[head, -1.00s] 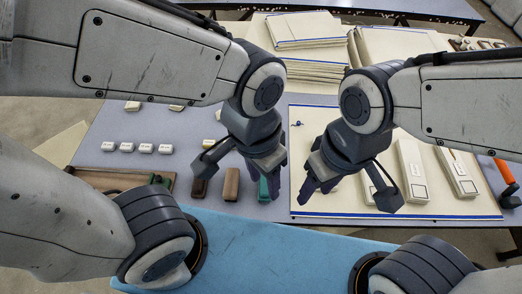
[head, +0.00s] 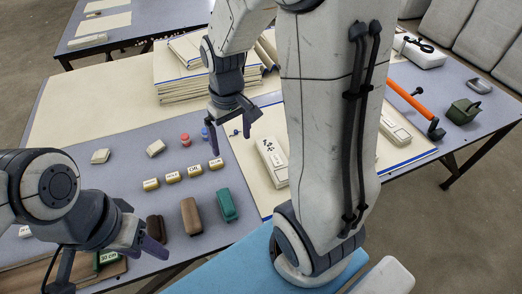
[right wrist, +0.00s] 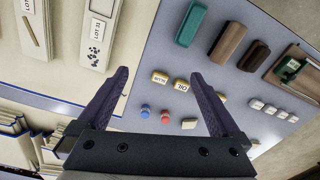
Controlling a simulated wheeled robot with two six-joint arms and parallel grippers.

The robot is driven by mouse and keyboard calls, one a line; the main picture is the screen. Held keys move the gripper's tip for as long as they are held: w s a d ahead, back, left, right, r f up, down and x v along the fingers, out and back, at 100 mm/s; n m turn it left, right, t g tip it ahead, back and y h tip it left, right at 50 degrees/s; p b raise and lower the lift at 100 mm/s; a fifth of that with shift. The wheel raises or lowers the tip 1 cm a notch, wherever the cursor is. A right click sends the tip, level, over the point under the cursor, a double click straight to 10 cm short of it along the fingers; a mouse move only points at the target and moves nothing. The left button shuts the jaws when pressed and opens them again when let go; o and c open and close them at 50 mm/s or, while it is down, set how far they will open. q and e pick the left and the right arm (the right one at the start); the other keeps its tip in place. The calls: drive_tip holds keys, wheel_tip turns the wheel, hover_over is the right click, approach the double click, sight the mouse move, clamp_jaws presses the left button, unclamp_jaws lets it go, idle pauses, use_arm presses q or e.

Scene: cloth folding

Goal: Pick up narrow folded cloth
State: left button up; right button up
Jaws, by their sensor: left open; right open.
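Long narrow cream pieces lie on a blue-edged cream sheet. One (head: 272,160) with dark print is right of my right gripper; it shows in the right wrist view (right wrist: 98,35) with a LOT label. I cannot tell whether it is folded cloth. A stack of folded cream cloths with blue edges (head: 182,88) lies behind and left of my right gripper. My right gripper (head: 230,137) is open and empty above the table; its spread fingers show in the right wrist view (right wrist: 168,100). My left gripper (head: 152,238) is open and empty at the near left edge.
An orange-handled tool (head: 405,97) lies at right. My forearm hides part of the sheet.

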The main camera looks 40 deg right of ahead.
drive_tip(key=d+f+m+b, duration=0.1)
drive_tip(key=d+f+m, duration=0.1)
drive_tip(key=d+f, duration=0.35)
drive_tip(key=d+f+m+b, duration=0.1)
drive_tip(key=d+f, duration=0.1)
drive_tip(key=d, duration=0.7)
hover_over(275, 157)
drive_tip(key=shift+m, duration=0.3)
wheel_tip(275, 157, down, 4)
drive_tip(key=shift+d+f+b, duration=0.1)
drive_tip(key=shift+d+b, duration=0.05)
drive_tip(key=shift+b, duration=0.2)
drive_tip(key=shift+f, duration=3.1)
drive_tip(key=c, duration=1.2)
